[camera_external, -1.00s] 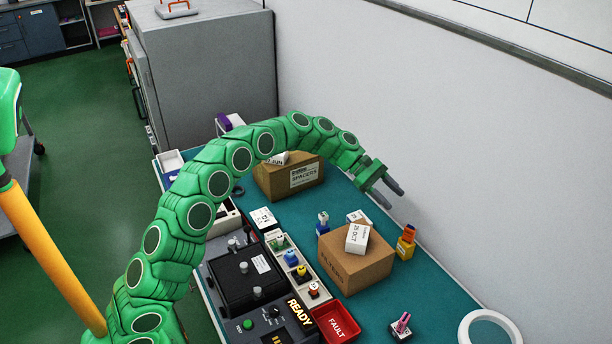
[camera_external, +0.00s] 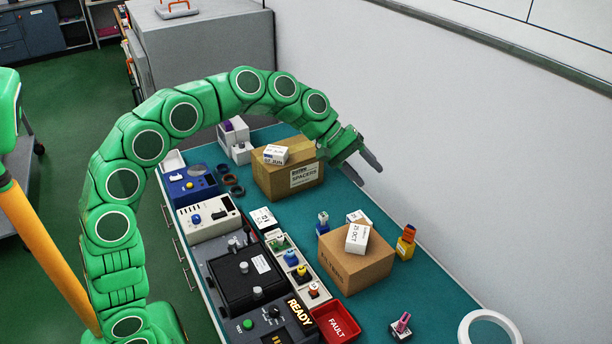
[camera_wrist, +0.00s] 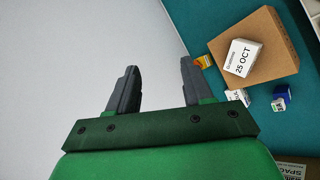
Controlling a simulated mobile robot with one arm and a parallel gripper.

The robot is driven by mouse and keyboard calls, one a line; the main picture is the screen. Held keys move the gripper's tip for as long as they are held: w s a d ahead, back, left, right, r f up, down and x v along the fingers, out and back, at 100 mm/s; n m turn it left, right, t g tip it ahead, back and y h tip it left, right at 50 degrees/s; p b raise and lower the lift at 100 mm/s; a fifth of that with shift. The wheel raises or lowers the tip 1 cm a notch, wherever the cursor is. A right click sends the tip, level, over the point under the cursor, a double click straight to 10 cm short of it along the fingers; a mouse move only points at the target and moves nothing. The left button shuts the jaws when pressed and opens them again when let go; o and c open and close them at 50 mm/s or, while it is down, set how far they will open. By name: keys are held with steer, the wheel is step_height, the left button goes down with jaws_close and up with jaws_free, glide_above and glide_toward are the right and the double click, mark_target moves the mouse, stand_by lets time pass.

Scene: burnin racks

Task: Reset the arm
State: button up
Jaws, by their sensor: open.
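My green arm arches over the bench in the external view. My gripper (camera_external: 366,165) is open and empty, above the bench near the wall, just right of the spacers box. In the wrist view my gripper (camera_wrist: 158,85) shows two dark fingers spread apart with nothing between them. Pale wall lies beyond the fingers, and the bench is to their right.
A cardboard box (camera_external: 365,275) carries a white block marked 25 OCT (camera_external: 357,238). A spacers box (camera_external: 275,183) stands behind it. An orange-yellow part (camera_external: 406,243) stands near the wall. A red FAULT tray (camera_external: 334,324) and black test unit (camera_external: 240,284) are in front.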

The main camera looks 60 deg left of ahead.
steer(key=s+a+r+m+t+y, duration=0.1)
steer(key=s+r+m+y, duration=0.15)
steer(key=s, duration=0.45)
steer(key=s+a+r+m+t+y, duration=0.1)
steer(key=s+r+m+y, duration=0.1)
steer(key=s+r, duration=0.35)
steer(key=s+f+m+g+y, duration=0.1)
steer(key=s+f+m+g, duration=0.2)
steer(key=s+f, duration=1)
steer(key=s+f+m+g+y, duration=0.1)
steer(key=s+f+m+g, duration=0.2)
steer(key=s+f, duration=1.1)
steer(key=s+g, duration=0.3)
steer(key=s, duration=0.3)
steer(key=shift+s+a+f+g+y, duration=0.25)
steer(key=shift+s+f+g+y, duration=0.05)
steer(key=shift+s+g+y, duration=0.1)
steer(key=shift+m, duration=0.25)
